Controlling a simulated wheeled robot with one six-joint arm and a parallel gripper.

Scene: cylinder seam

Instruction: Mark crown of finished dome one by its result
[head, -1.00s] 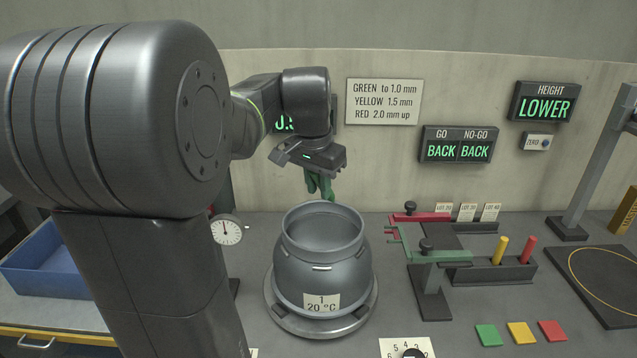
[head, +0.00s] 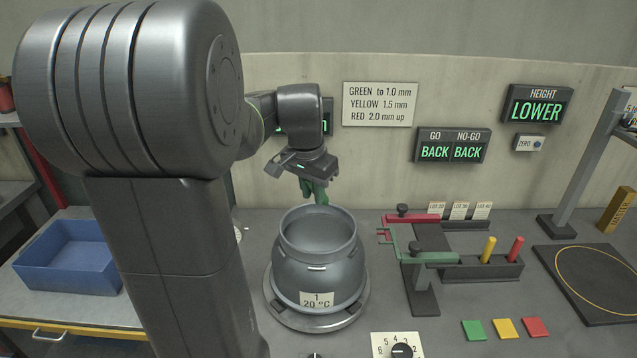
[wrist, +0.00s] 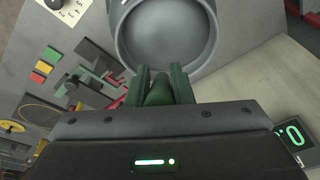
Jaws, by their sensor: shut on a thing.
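A grey metal vessel (head: 318,262) labelled "1, 20 °C" stands upright on a round turntable (head: 290,322). Its top is a round open rim, also seen in the wrist view (wrist: 165,35). My gripper (head: 314,192) is above and behind that rim, apart from it. It is shut on a green marker (wrist: 158,92), whose rounded body shows between the fingers in the wrist view. The marker's tip is hidden. A yellow marker (head: 488,249) and a red marker (head: 515,250) stand in a dark rack (head: 470,272).
A sign (head: 380,104) reads green to 1.0 mm, yellow 1.5, red 2.0 up. The height display (head: 537,105) reads LOWER. A display behind my wrist is mostly covered. Gauges (head: 430,258), coloured tiles (head: 504,329) and a dial (head: 398,347) lie right; a blue bin (head: 70,268) left.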

